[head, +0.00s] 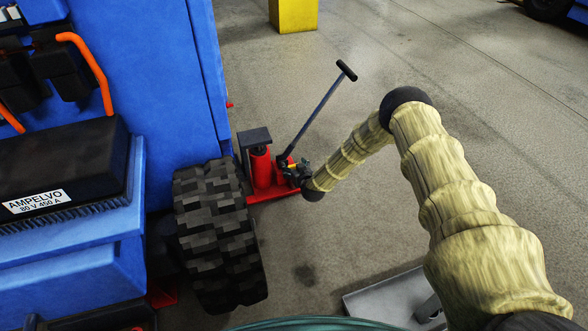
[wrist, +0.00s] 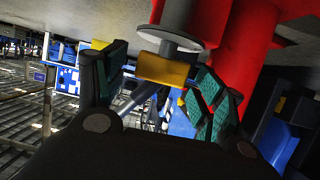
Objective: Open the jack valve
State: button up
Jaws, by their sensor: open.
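The red jack (head: 262,172) stands on the floor beside the blue machine, with a dark pump handle (head: 318,112) slanting up to the right. My gripper (head: 296,170) is low at the right side of the jack. In the wrist view my gripper (wrist: 162,76) is open, with a green-padded finger on each side. A yellow valve piece (wrist: 163,68) appears between the fingertips, in front of a grey round shaft and red jack parts (wrist: 248,45). I see no clear contact between the pads and the yellow piece. In the head view the gripper and dark jack parts largely hide the valve.
The blue machine (head: 160,80) and its black tyre (head: 215,230) stand close on the left of the jack. A yellow block (head: 293,14) stands at the back. A grey tray (head: 375,302) lies at the front right. Open concrete floor extends to the right.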

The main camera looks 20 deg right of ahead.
jog(key=shift+w+f, duration=0.2)
jog(key=shift+w, duration=0.4)
jog(key=c, duration=1)
